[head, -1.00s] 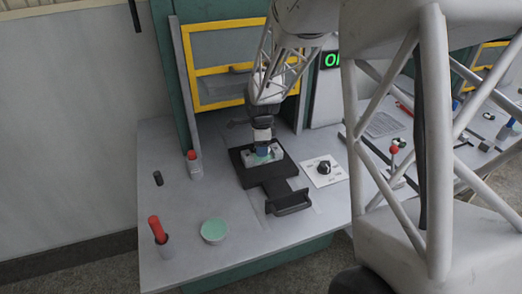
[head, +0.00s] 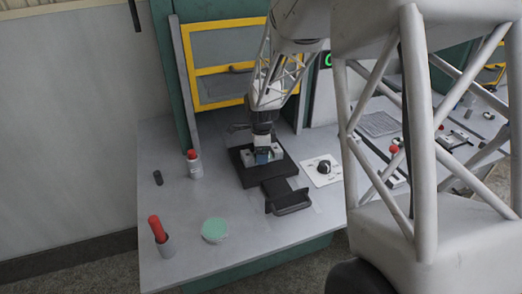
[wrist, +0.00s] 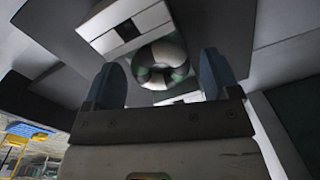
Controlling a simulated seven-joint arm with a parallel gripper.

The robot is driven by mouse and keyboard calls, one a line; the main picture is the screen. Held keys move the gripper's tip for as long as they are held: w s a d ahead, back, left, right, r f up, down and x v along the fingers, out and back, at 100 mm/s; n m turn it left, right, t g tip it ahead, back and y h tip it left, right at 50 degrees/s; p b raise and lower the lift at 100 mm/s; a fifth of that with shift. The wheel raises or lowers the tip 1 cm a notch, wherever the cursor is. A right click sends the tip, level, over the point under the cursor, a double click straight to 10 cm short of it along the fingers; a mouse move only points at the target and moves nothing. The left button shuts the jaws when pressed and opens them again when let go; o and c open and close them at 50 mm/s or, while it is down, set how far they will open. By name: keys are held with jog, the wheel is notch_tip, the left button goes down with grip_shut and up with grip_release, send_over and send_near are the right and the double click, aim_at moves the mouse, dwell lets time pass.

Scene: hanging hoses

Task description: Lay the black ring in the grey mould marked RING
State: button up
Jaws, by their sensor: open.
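My gripper (head: 262,158) points down over a black tray (head: 248,178) on the bench, with pale grey blocks (head: 248,159) close beside its fingers. In the wrist view my gripper (wrist: 162,75) is open, with its two blue fingers well apart. Beyond and between them is a round, ring-shaped form (wrist: 160,60) in grey and dark tones. I cannot tell whether it is the black ring or a hollow in the mould. A pale block with a dark square opening (wrist: 127,31) lies beside it. No RING marking can be read.
A black handle (head: 289,202) sticks out from the tray's front. A knob on a white plate (head: 322,168) is at its right. A green-topped round dish (head: 214,229), a red-capped bottle (head: 194,164) and a red-handled tool in a holder (head: 160,236) stand left. The front bench is clear between them.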

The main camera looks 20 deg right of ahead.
jog(key=shift+r, duration=0.1)
notch_tip(320, 180, up, 12)
jog(key=shift+s, duration=0.4)
dwell(0.5)
jog(key=shift+a, duration=0.1)
dwell(0.4)
jog(key=s+a+r+n, duration=0.3)
jog(key=s+r+n, duration=0.15)
jog(key=s, duration=0.35)
jog(key=s+a+r+n, duration=0.3)
jog(key=s+r+n, duration=0.15)
jog(key=s, duration=0.35)
jog(key=s+a+n+t, duration=0.1)
jog(key=s+a+n, duration=0.2)
jog(key=s+n, duration=0.8)
jog(key=s, duration=0.7)
jog(key=shift+s+f+n+t, duration=0.2)
jog(key=shift+s+n+t, duration=0.15)
jog(key=shift+n+t, duration=0.05)
